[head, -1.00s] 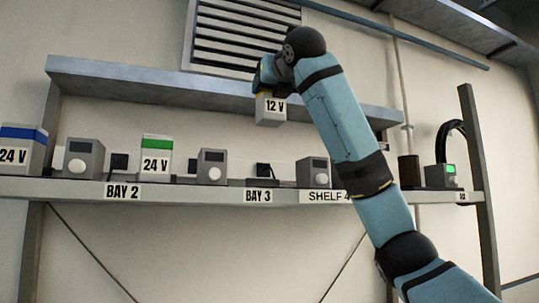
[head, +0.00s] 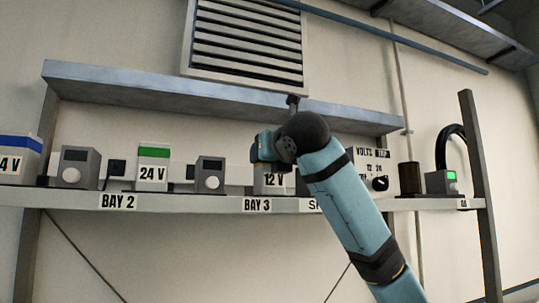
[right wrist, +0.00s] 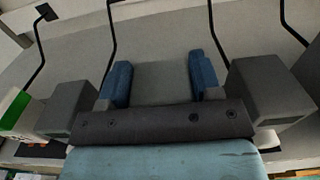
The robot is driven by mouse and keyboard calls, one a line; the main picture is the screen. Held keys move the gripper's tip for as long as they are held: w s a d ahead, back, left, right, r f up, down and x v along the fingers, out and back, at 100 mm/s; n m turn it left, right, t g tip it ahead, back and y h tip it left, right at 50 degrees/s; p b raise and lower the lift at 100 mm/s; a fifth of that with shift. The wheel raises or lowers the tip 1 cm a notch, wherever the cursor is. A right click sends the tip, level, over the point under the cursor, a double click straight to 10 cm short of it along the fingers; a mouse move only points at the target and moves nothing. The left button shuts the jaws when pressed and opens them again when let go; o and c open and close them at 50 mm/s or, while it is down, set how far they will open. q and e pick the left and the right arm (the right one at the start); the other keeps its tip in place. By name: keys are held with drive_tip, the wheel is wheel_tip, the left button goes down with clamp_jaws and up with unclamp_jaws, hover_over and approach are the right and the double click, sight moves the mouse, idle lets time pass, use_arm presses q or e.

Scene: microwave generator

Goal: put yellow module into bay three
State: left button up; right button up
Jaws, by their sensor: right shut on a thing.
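The yellow module (head: 270,181), pale with a 12 V label, is upright at shelf height in the head view, just above the BAY 3 label (head: 257,205). Its top is mostly hidden by my right gripper (head: 264,160), which is shut on it from above. I cannot tell whether its base touches the shelf. In the right wrist view, the blue fingers of my right gripper (right wrist: 160,80) stand on both sides of a grey surface, and no yellow shows there. My left gripper is in neither view.
Bay 3 lies between a grey dial unit (head: 209,176) and a part hidden by my arm. A green-topped 24 V module (head: 153,168) stands in bay 2, a blue-topped one (head: 20,158) further left. An upper shelf (head: 200,95) overhangs. A VOLTS panel (head: 374,165) stands right.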

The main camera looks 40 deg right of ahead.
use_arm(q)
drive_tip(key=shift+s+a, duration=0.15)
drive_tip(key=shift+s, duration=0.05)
use_arm(e)
drive_tip(key=shift+s+a, duration=0.1)
drive_tip(key=shift+a, duration=0.1)
drive_tip(key=o, duration=1.1)
drive_tip(key=shift+f, duration=0.1)
drive_tip(key=shift+c, duration=0.2)
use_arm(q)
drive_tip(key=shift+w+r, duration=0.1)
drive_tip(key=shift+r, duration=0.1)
use_arm(e)
drive_tip(key=shift+d, duration=0.1)
drive_tip(key=shift+r, duration=0.2)
use_arm(q)
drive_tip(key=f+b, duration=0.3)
drive_tip(key=b, duration=0.1)
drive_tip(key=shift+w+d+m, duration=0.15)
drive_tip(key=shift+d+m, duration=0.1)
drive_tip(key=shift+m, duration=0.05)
use_arm(e)
drive_tip(key=v, duration=1.2)
drive_tip(key=shift+f, duration=0.15)
